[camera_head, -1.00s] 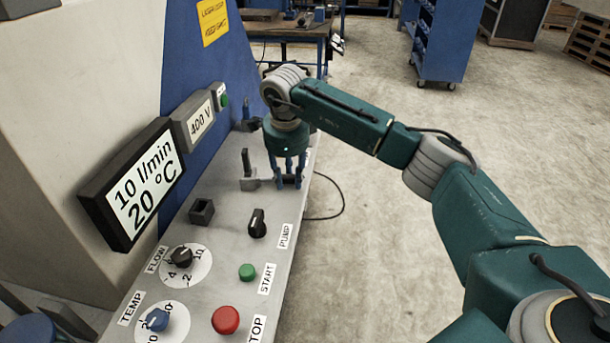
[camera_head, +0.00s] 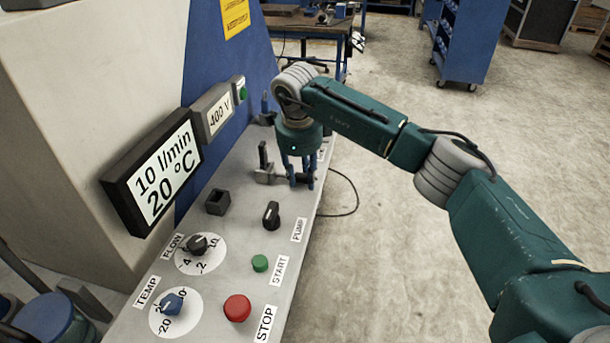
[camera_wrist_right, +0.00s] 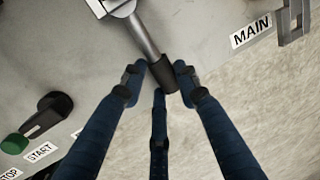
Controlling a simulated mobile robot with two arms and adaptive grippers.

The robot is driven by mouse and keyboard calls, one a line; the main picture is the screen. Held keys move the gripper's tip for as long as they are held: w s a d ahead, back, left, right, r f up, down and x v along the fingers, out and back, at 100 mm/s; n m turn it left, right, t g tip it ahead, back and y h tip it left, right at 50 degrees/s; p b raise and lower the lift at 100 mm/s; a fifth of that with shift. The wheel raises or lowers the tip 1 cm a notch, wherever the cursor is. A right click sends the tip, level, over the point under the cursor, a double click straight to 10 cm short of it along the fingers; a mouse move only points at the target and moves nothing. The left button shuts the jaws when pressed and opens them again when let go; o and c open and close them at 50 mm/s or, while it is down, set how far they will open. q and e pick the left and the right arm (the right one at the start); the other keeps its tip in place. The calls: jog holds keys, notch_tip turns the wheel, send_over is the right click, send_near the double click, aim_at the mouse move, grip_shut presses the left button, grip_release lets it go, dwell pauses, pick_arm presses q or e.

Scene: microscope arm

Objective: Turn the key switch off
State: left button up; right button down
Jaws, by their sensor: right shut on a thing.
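My right gripper (camera_head: 300,183) points down at the far end of the sloping control panel. In the right wrist view its fingers (camera_wrist_right: 162,88) are shut around the black grip (camera_wrist_right: 166,74) of a metal-stemmed lever (camera_wrist_right: 143,36). In the head view the lever's grey base (camera_head: 264,176) is just left of the fingers, and the lever lies roughly level. I cannot tell from the pictures whether this lever is the key switch; its label is not visible. A MAIN label (camera_wrist_right: 251,32) is right of it in the wrist view. My left gripper is not in view.
The panel (camera_head: 235,260) carries a black PUMP knob (camera_head: 271,215), a green START button (camera_head: 260,263), a red STOP button (camera_head: 237,308), a FLOW dial (camera_head: 197,244) and a blue TEMP dial (camera_head: 172,303). A display (camera_head: 160,175) stands left.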

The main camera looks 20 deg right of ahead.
jog(key=shift+w+d+r, duration=0.1)
jog(key=shift+w+r, duration=0.05)
jog(key=shift+r, duration=0.05)
jog(key=c, duration=1.4)
grip_release()
jog(key=shift+o, duration=0.6)
jog(key=shift+f, duration=0.1)
notch_tip(320, 180, up, 12)
jog(key=s+a, duration=0.1)
jog(key=s, duration=0.1)
jog(key=shift+a, duration=0.2)
jog(key=shift+s+f, duration=0.1)
jog(key=shift+f, duration=0.05)
